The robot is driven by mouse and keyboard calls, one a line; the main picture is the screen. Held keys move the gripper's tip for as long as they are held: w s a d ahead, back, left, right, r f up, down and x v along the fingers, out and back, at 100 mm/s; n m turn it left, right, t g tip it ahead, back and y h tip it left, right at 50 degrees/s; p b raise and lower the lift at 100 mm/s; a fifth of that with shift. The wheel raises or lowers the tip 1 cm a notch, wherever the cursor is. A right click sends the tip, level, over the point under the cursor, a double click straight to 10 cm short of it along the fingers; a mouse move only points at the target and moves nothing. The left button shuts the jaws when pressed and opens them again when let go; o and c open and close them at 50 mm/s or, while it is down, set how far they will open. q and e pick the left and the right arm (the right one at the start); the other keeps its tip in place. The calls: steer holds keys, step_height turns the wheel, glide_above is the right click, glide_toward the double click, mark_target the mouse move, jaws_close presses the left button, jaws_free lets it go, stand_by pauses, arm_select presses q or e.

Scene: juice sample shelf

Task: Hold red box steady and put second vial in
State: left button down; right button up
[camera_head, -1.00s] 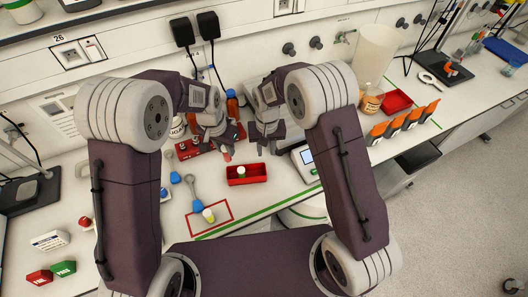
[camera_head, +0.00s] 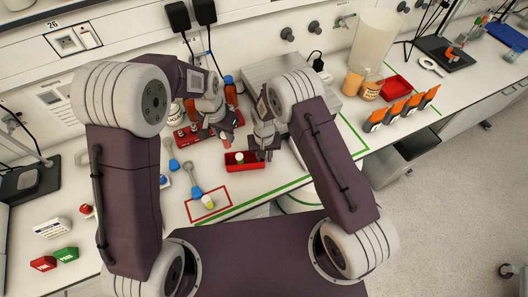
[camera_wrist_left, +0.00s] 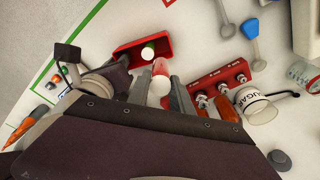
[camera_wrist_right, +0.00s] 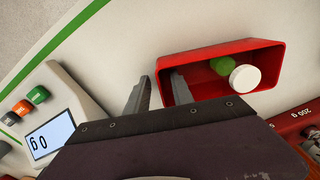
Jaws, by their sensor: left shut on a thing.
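The red box (camera_head: 236,167) is a small open tray on the white bench. A vial with a white cap and green contents (camera_wrist_right: 240,76) lies in it, also visible in the left wrist view (camera_wrist_left: 148,52). My left gripper (camera_head: 227,138) is shut on a red vial with a white cap (camera_wrist_left: 160,78), above and just behind the box. My right gripper (camera_wrist_right: 158,90) is at the box's right end. Its fingers look open, one outside the end wall and one inside, with a gap between them.
A red weight rack (camera_wrist_left: 216,82) and a sugar jar (camera_wrist_left: 255,105) stand beside the left gripper. A scale with a display (camera_wrist_right: 50,135) is near the right gripper. Another vial (camera_head: 207,202) lies inside a red outline at the front. Spoons (camera_head: 172,160) lie to the left.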

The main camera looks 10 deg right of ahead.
jaws_close()
stand_by(1.4)
